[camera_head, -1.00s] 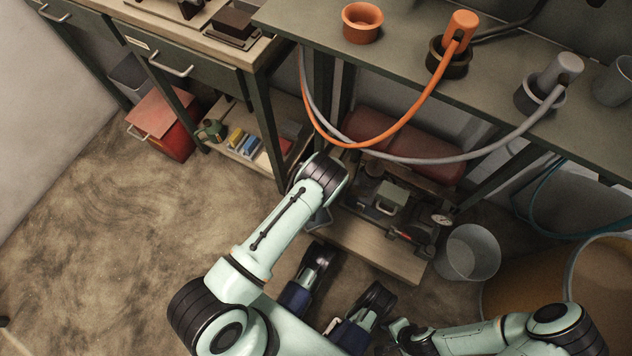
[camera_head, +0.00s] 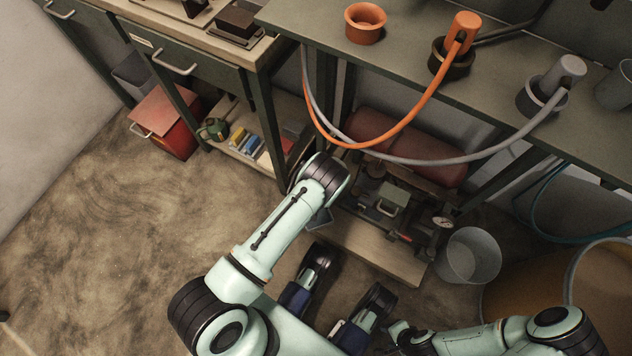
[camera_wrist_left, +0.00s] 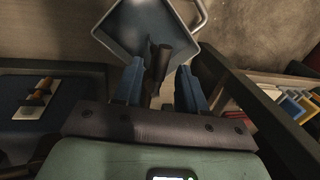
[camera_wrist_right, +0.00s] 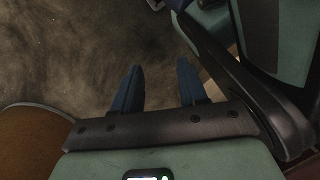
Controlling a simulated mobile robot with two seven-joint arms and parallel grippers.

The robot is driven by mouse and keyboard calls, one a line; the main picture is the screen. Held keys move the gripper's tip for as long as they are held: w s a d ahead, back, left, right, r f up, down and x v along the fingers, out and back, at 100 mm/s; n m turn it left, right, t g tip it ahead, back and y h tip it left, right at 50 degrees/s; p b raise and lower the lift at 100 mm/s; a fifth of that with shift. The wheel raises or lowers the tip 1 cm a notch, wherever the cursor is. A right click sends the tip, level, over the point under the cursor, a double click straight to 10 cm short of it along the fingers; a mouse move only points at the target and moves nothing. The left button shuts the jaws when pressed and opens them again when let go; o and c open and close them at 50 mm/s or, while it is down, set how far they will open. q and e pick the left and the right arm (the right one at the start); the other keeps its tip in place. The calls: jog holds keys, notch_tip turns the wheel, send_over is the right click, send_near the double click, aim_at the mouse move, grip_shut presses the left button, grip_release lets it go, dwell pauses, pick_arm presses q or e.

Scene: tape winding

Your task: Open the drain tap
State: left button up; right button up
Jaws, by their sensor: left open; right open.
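In the left wrist view, a dark upright rod-like part (camera_wrist_left: 163,57) shows between the two blue fingers of my left gripper (camera_wrist_left: 159,67). It may be the drain tap; I cannot tell for sure. The left gripper is open, with a finger on each side and no clear contact. A blue-grey tray (camera_wrist_left: 128,28) with a metal handle lies beyond it. In the head view, my left arm reaches the lower shelf, and its wrist hides the gripper. The compressor-like machine (camera_head: 390,200) stands there, with a gauge and red part. My right gripper (camera_wrist_right: 159,66) is open and empty above the floor.
A grey bucket (camera_head: 470,256) and a large tan drum (camera_head: 535,278) stand right of the machine. The bench (camera_head: 400,45) with orange and grey hoses overhangs it. A red box (camera_head: 165,122) stands at the left. Floor at left is clear.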

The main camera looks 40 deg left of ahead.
pick_arm(q)
notch_tip(320, 180, up, 13)
jog(key=d+p, duration=0.2)
jog(key=p, duration=0.2)
jog(key=shift+w+d, duration=0.15)
jog(key=shift+d, duration=0.15)
pick_arm(e)
jog(key=w+a+r+t, duration=0.1)
jog(key=w+r+t, duration=0.2)
jog(key=w+r, duration=0.3)
jog(key=w, duration=0.3)
jog(key=shift+r+n, duration=0.3)
jog(key=shift+s+a, duration=0.1)
